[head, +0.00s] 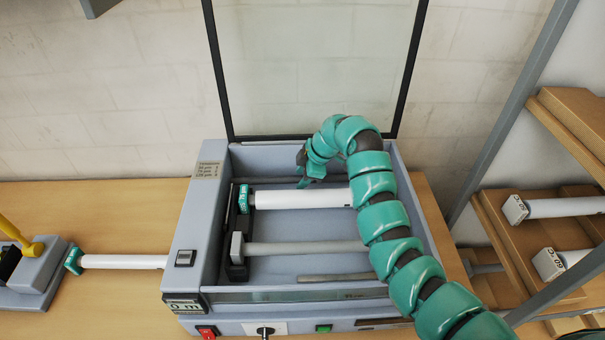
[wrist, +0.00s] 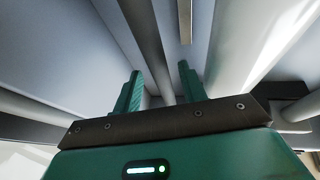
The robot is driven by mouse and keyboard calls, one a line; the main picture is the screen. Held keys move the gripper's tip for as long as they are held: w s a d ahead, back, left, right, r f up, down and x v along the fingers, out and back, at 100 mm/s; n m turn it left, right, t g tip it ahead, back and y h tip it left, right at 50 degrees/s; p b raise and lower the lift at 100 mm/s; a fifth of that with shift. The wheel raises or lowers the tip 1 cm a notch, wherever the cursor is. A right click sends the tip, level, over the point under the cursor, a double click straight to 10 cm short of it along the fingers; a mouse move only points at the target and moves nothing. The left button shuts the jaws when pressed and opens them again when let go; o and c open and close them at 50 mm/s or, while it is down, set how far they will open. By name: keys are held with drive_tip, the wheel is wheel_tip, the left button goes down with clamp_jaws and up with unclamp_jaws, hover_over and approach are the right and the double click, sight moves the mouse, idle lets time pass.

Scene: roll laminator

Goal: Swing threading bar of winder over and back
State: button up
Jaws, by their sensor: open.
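The roll laminator (head: 180,255) stands on the table with its glass lid raised. Inside its trough lie a white roll (head: 300,199) with a teal end cap, a grey roller (head: 305,247) and a thin grey bar (head: 335,277) near the front. My gripper (head: 306,170) is at the rear of the trough, just behind the white roll. In the wrist view my gripper (wrist: 160,84) is open, with two teal fingers apart. A slim grey bar (wrist: 143,35) runs into the space between the fingers; I cannot tell whether it touches them or whether it is the threading bar.
The raised glass lid (head: 315,65) stands behind the trough. My arm crosses the trough's right side and hides the rollers' right ends. A shelf (head: 530,235) with spare rolls is at the right. A grey device with a yellow lever (head: 20,238) and another white roll (head: 123,261) are at left.

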clamp_jaws()
drive_tip(key=shift+w+b, duration=0.1)
drive_tip(key=shift+b, duration=0.3)
